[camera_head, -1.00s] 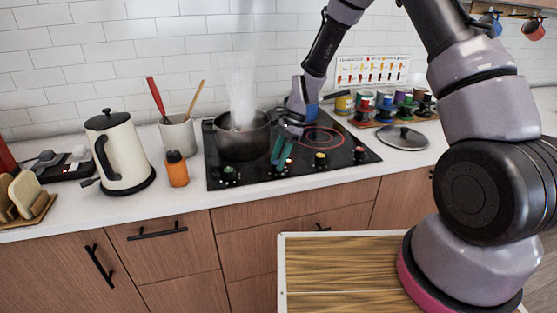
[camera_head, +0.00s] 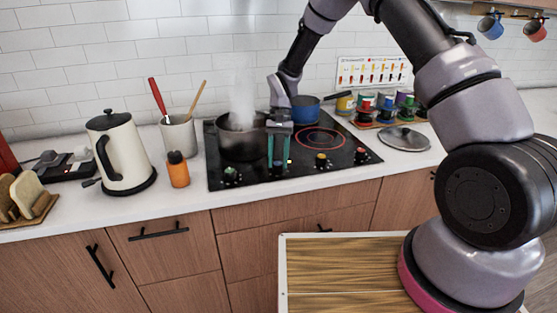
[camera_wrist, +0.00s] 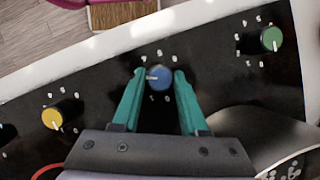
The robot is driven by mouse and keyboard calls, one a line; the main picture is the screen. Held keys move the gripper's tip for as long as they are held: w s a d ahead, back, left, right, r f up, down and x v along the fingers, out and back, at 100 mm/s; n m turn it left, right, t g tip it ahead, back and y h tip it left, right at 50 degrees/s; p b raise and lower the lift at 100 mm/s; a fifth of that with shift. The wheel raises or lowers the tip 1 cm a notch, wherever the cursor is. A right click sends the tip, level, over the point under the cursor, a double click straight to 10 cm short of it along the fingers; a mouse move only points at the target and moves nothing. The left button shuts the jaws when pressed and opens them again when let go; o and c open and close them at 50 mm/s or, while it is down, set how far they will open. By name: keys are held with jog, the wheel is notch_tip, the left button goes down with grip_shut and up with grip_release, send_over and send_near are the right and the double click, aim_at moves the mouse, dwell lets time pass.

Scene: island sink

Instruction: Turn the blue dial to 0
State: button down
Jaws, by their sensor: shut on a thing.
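The blue dial (camera_wrist: 159,79) sits on the front strip of the black cooktop, with white digits around it. Its white pointer mark points to the left in the wrist view; the digits there are too small to read surely. My gripper (camera_wrist: 159,73) has its two teal fingers on either side of the dial, shut on it. In the head view my gripper (camera_head: 278,170) points down at the cooktop's front edge, and its fingers mostly hide the blue dial there.
A green dial (camera_wrist: 271,39) and a yellow dial (camera_wrist: 52,118) flank the blue one. A steaming pot (camera_head: 241,143) stands close to my gripper on the left. A blue pan (camera_head: 306,110) is behind, and a red-ringed burner (camera_head: 320,140) glows to the right.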

jog(key=n+h, duration=0.1)
jog(key=n, duration=0.2)
jog(key=n+h, duration=0.1)
jog(key=n, duration=0.1)
jog(key=shift+a+n, duration=0.2)
jog(key=shift+n, duration=0.2)
jog(key=n+h, duration=0.1)
jog(key=n, duration=0.2)
jog(key=n+t+h, duration=0.1)
jog(key=n, duration=0.2)
jog(key=shift+s+a+t, duration=0.1)
jog(key=shift+a+t, duration=0.05)
jog(key=shift+t, duration=0.15)
jog(key=n+t, duration=0.1)
jog(key=n, duration=0.1)
jog(key=n+t+h, duration=0.1)
jog(key=n, duration=0.2)
jog(key=shift+s+n, duration=0.15)
jog(key=shift+n, duration=0.15)
jog(key=n+t, duration=0.1)
jog(key=n, duration=0.1)
jog(key=n+t, duration=0.1)
jog(key=n, duration=0.2)
jog(key=shift+s, duration=0.1)
jog(key=shift+n, duration=0.4)
jog(key=shift+c, duration=2.2)
grip_release()
jog(key=shift+r, duration=0.1)
